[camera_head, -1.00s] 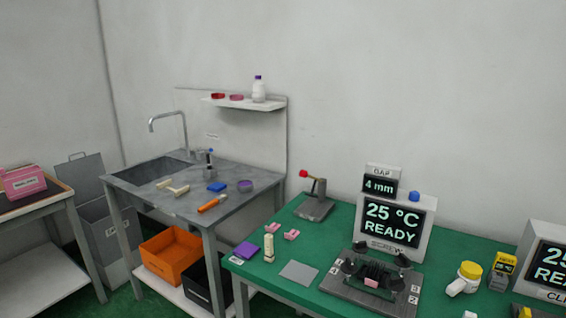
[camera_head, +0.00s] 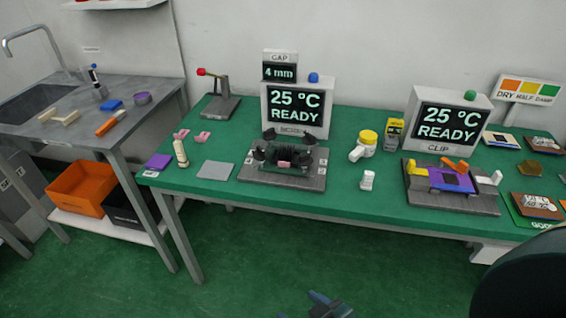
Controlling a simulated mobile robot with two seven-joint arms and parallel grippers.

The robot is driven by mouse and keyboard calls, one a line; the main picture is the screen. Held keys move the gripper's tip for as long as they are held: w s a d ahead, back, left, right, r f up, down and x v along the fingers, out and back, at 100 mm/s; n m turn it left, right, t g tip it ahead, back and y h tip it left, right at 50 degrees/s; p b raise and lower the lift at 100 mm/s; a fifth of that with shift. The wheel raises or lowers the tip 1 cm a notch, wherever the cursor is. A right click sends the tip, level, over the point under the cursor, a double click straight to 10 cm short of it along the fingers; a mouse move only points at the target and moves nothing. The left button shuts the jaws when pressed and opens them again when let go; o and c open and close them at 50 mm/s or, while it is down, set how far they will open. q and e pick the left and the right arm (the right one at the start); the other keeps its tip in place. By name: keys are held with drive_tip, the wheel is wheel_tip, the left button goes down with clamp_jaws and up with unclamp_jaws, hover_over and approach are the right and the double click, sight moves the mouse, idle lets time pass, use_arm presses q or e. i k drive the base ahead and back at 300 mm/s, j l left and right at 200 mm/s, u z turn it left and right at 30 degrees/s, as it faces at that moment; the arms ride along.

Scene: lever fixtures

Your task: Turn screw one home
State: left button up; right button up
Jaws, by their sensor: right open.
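The screw fixture (camera_head: 285,178) is a grey plate on the green bench, in front of a display (camera_head: 296,108) reading 25 °C READY, with a GAP 4 mm box on top. Several dark knobs stand on it around a dark ribbed block with a small pink piece (camera_head: 284,164) in the middle. Which knob is screw one I cannot tell; the plate's numbers are too small here. My right gripper (camera_head: 328,303) shows at the bottom edge, partly cut off, open, low in front of the bench and well away from the fixture. My left gripper is out of view.
A clip fixture (camera_head: 452,192) with purple and orange parts stands to the right. A yellow-capped jar (camera_head: 368,139) and a white piece (camera_head: 367,180) lie between. A red-knobbed lever stand (camera_head: 222,105) is behind left. The floor before the bench is clear.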

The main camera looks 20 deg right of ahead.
sight(268, 135)
drive_tip(key=i+j, duration=0.2)
drive_tip(key=i+j+z, duration=0.35)
drive_tip(key=j, duration=0.25)
drive_tip(key=i+j+z, duration=0.15)
drive_tip(key=j, duration=0.2)
